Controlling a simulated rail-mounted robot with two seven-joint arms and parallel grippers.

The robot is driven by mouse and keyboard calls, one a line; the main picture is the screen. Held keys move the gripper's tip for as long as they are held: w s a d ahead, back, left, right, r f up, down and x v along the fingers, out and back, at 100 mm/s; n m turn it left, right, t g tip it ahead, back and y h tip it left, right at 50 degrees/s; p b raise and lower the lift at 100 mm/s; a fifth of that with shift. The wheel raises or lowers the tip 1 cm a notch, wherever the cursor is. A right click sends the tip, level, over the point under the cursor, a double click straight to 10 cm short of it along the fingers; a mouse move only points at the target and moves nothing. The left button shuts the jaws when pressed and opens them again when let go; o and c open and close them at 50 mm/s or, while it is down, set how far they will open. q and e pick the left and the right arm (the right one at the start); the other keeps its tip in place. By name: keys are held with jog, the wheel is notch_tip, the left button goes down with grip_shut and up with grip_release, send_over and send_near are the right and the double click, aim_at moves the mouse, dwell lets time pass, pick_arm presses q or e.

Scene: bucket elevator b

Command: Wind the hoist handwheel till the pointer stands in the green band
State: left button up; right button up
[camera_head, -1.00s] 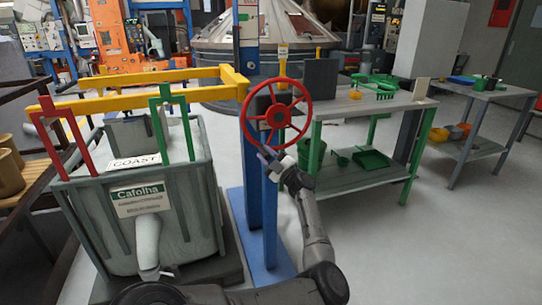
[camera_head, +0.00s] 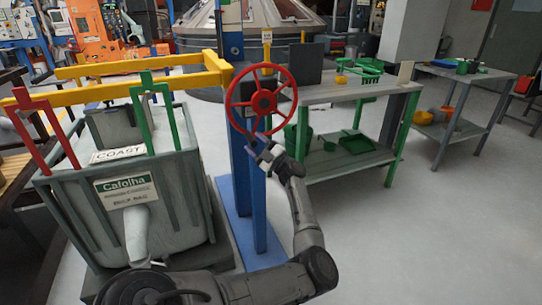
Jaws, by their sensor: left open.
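The red handwheel (camera_head: 262,72), with several spokes and a hub, is mounted on the blue hoist stand (camera_head: 240,175). My left gripper (camera_head: 261,143) is open at the lower edge of the wheel, close to the bottom of the rim. I cannot tell whether its fingers touch the rim or straddle it. A blue mast (camera_head: 231,45) rises behind the wheel and carries a pale marked strip near the top. I cannot make out the pointer or the green band at this size. My right gripper is not in view.
A grey bucket labelled Cafolha (camera_head: 185,190) stands left of the stand, under a yellow frame (camera_head: 120,92) with red (camera_head: 47,130) and green (camera_head: 150,110) hooks. A workbench (camera_head: 340,88) with green tools stands right behind the wheel. Open floor (camera_head: 430,240) lies to the right.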

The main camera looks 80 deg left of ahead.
pick_arm(q)
jog(key=p+v, duration=0.3)
jog(key=v, duration=0.9)
jog(key=shift+w+d+f, duration=0.15)
jog(key=shift+f, duration=0.05)
